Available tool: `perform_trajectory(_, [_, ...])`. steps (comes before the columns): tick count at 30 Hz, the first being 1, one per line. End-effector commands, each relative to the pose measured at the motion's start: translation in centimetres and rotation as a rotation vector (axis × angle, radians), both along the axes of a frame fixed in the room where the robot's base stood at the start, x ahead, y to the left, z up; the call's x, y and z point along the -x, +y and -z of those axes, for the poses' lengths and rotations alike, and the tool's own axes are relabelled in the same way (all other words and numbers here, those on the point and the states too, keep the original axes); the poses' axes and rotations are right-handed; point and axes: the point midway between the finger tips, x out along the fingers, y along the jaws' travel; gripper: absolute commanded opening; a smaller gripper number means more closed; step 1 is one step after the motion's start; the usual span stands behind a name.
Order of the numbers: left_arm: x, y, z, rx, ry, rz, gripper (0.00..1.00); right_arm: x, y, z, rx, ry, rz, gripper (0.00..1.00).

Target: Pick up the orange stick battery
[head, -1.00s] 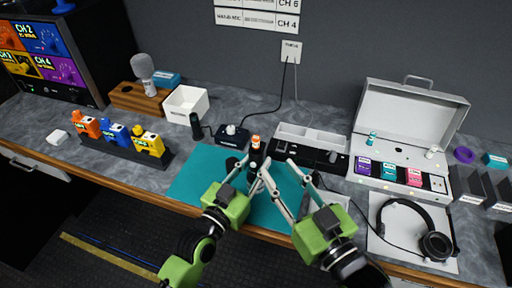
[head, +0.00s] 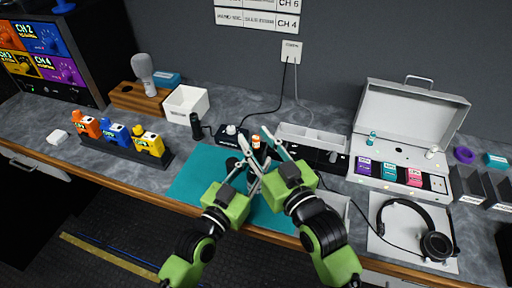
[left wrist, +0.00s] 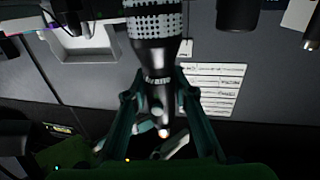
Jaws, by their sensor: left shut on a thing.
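A dark handheld microphone with a mesh grille (left wrist: 157,20) is between my left gripper's (left wrist: 155,85) fingers, which are shut on its body. It appears to stand grille-down above the teal mat. The orange stick battery (head: 256,142) shows as a small orange and white piece at the microphone's upper end; its lower part is hidden.
The teal mat (head: 200,172) lies beneath. A small black box with a white knob (head: 231,131) and a divided tray (head: 312,137) stand behind. An open white case (head: 402,160) and headphones (head: 436,244) are at right. Coloured packs (head: 149,142) stand in a rack at left.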

Motion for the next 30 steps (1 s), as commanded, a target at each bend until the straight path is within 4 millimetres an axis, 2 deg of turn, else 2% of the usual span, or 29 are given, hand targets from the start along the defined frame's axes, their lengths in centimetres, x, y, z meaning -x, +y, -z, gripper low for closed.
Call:
perform_trajectory(8, [-0.1,0.1,0.0,-0.001,0.0,-0.002,0.0,-0.5,0.3,0.0,0.0,0.001,0.0,0.32])
perform_trajectory(9, [-0.1,0.1,0.0,-0.001,0.0,-0.002,0.0,-0.5,0.3,0.0,0.0,0.001,0.0,0.29])
perform_trajectory(12, [-0.1,0.1,0.0,-0.001,0.0,-0.002,0.0,-0.5,0.3,0.0,0.0,0.001,0.0,0.03])
perform_trajectory(13, [0.0,0.1,0.0,-0.001,0.0,-0.001,0.0,-0.5,0.2,0.0,0.0,0.001,0.0,0.0])
perform_trajectory(23, [0.0,0.1,0.0,-0.001,0.0,-0.001,0.0,-0.5,0.2,-0.1,0.0,0.0,0.0,0.0])
perform_trajectory(26, [0.0,0.1,0.0,-0.001,0.0,-0.001,0.0,-0.5,0.3,-1.0,-0.002,-0.004,0.0,0.0])
perform_trajectory(30, [0.0,0.1,0.0,-0.001,0.0,-0.001,0.0,-0.5,0.2,-3.5,-0.005,-0.007,0.0,0.0])
